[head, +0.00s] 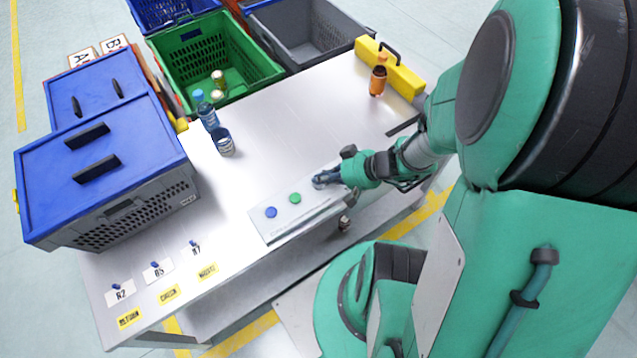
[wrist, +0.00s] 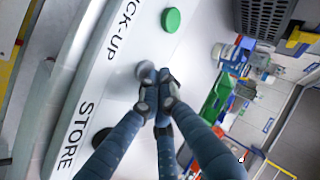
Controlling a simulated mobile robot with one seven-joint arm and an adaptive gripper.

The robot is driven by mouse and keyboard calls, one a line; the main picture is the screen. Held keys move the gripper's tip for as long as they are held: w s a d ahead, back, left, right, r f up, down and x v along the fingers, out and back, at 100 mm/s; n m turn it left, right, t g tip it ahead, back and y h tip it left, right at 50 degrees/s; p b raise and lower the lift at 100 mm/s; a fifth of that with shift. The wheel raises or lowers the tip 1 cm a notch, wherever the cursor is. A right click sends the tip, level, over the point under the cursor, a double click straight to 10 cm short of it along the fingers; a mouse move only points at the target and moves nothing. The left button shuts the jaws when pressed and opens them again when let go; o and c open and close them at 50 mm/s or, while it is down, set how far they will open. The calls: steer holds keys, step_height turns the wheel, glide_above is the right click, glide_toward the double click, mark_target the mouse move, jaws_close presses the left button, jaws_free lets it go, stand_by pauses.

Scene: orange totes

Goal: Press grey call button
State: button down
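The button panel (head: 290,222) is a pale plate near the front edge of the metal table. It carries a blue button (head: 271,212) and a green button (head: 295,198), which also shows in the wrist view (wrist: 171,19). In the wrist view a grey button (wrist: 143,69) lies at my fingertips, partly covered by them; I cannot tell whether they touch it. A black button (wrist: 101,138) lies further along, by the word STORE. My gripper (head: 322,180) is over the panel's right part, its blue-grey fingers closed together and empty, as the wrist view (wrist: 156,76) also shows.
Blue-lidded crates (head: 100,165) stand at the left, with a blue bottle (head: 206,115) and a dark cup (head: 223,142) beside them. A brown bottle (head: 378,80) stands at the back right. A green crate (head: 255,75) is behind. The table's middle is clear.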

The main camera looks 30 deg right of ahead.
stand_by(0.7)
steer(key=shift+r, duration=0.35)
steer(key=shift+r+p, duration=1)
steer(key=shift+r, duration=2)
steer(key=s+a+r+h, duration=0.1)
steer(key=a+r, duration=0.1)
steer(key=r, duration=0.8)
steer(key=s+a+r+n+g+h, duration=0.1)
steer(key=s+a+r+h, duration=0.1)
steer(key=r, duration=0.7)
steer(key=s+a+r+h, duration=0.2)
steer(key=a+r, duration=0.1)
steer(key=r, duration=0.7)
steer(key=shift+s+a+r+n+g, duration=0.25)
steer(key=shift+a+r+n+g, duration=0.1)
steer(key=shift+n+g, duration=0.05)
